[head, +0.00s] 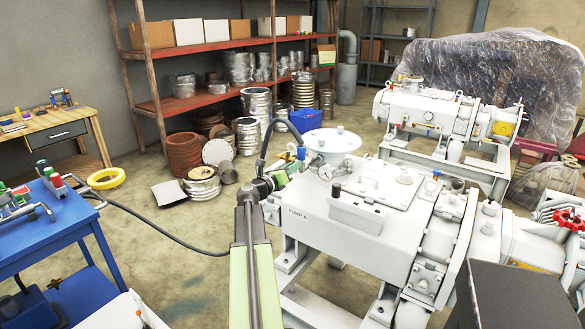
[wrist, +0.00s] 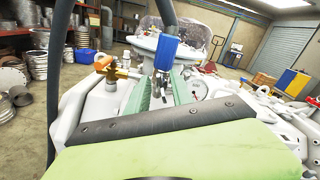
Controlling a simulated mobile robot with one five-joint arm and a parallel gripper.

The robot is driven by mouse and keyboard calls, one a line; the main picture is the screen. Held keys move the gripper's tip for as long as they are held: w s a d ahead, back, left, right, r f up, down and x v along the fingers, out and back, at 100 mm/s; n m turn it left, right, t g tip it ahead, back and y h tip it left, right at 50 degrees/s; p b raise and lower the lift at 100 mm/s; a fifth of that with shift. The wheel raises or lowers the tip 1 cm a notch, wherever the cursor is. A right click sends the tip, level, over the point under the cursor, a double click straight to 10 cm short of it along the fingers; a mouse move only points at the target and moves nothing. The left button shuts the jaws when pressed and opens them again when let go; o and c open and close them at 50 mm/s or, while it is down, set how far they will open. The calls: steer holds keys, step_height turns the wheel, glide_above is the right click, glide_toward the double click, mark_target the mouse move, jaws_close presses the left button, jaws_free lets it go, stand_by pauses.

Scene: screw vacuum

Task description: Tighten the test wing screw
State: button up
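A small blue piece (head: 301,153) by the white pump shows in the head view. My gripper (head: 286,170) is at the left end of the pump marked PUMP A (head: 310,197). In the wrist view its two green fingers (wrist: 166,88) are apart, with grey metal showing between them. The blue piece appears at or just beyond the fingertips; I cannot tell whether they touch it. The screw's thread and seat are hidden.
A brass fitting with an orange handle (wrist: 105,66) stands close to the left of the fingers. A round gauge (wrist: 196,87) is close on the right. A dark hose (head: 266,138) arches beside my gripper. A blue cart (head: 62,226) stands at left.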

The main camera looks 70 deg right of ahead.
steer(key=shift+s+d, duration=0.1)
steer(key=shift+d, duration=0.15)
jaws_close()
steer(key=shift+s+a, duration=0.1)
steer(key=shift+a, duration=0.15)
steer(key=shift+d, duration=0.2)
